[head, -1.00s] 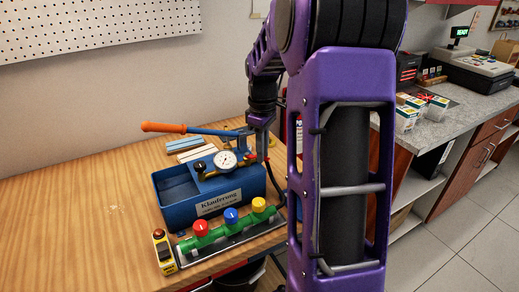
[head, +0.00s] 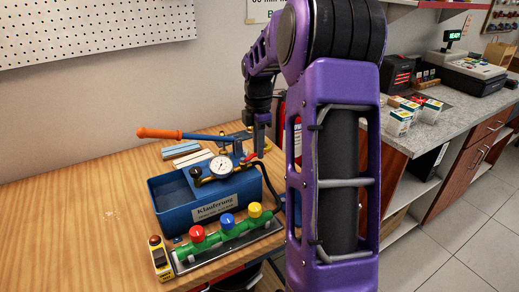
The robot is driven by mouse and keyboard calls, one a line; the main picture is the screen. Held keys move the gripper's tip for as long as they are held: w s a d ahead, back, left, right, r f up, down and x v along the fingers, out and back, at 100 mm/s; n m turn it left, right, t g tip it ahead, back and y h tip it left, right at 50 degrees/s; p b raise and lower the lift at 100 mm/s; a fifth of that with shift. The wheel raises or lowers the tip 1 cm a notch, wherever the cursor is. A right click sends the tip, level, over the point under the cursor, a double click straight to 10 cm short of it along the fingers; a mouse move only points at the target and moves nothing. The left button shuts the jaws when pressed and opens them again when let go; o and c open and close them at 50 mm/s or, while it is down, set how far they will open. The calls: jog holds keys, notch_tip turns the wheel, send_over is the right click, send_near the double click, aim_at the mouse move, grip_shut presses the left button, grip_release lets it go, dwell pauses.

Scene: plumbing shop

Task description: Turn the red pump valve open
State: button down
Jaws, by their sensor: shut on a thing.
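The blue test pump (head: 208,195) stands on the wooden bench, with a round white gauge (head: 221,166) and a long lever with an orange grip. The red pump valve (head: 250,157) is a small red handle just right of the gauge. My gripper (head: 261,150) points down at the right end of the pump and is shut on the red pump valve. The fingertips are small in the head view, and my gripper hides part of the handle.
A black hose runs by the pump's right side. Pale strips lie behind the pump. The bench's left is clear.

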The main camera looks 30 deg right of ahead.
jog(key=shift+w+n, duration=0.3)
jog(key=shift+n, duration=0.5)
jog(key=shift+w+r, duration=0.1)
jog(key=c, duration=0.8)
grip_release()
jog(key=shift+c, duration=0.2)
notch_tip(320, 180, up, 17)
jog(key=shift+r, duration=0.15)
jog(key=shift+a, duration=0.1)
